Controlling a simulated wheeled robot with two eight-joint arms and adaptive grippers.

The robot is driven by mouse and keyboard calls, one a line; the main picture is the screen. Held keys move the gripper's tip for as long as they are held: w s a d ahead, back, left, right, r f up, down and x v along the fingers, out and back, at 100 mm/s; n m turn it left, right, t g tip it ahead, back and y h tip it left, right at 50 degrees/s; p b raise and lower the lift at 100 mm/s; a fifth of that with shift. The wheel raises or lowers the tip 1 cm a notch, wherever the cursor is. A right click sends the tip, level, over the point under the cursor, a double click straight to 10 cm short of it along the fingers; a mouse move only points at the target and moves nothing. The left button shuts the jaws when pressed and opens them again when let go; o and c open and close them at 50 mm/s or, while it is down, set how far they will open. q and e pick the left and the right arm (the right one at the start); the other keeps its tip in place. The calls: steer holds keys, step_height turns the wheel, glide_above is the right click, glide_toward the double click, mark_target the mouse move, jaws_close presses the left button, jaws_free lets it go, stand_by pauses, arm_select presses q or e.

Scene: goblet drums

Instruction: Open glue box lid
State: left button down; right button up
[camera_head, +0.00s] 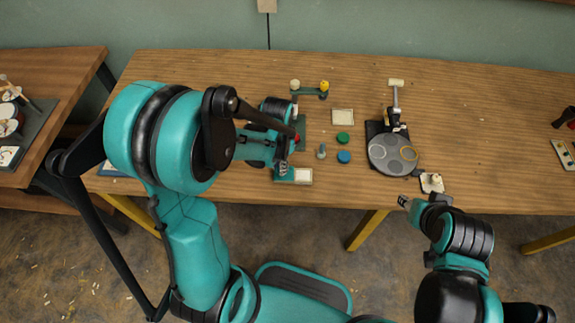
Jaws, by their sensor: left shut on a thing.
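My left gripper (283,170) reaches down over the workbench (215,80), its arm coming in from the left. It is shut at the teal end of a small flat box with a cream square (304,176), which seems to be the glue box. What it grips looks like the lid, but the gripper mostly hides it, and I cannot tell how far the lid is raised. My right gripper (404,201) is low at the bench's front edge, apart from the box; its fingers are too small to read.
Near the box are a green disc (343,138), a blue disc (344,157), a small grey peg (321,152) and a cream tile (342,116). A stand with a grey round plate (392,155) is to the right.

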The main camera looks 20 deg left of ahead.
arm_select(q)
steer(key=c, duration=1.4)
jaws_free()
step_height(320, 180, up, 12)
steer(key=shift+s+d+r+n+t, duration=0.2)
steer(key=shift+s+r+n+t, duration=0.4)
steer(key=shift+s+n+t, duration=0.55)
steer(key=shift+s+d+r+n+t, duration=0.15)
steer(key=shift+s+r+n+t, duration=0.6)
steer(key=shift+s+t, duration=0.65)
steer(key=shift+s+d+r+n+t, duration=0.2)
steer(key=shift+s+r+n+t, duration=0.3)
steer(key=shift+s+n+t, duration=0.75)
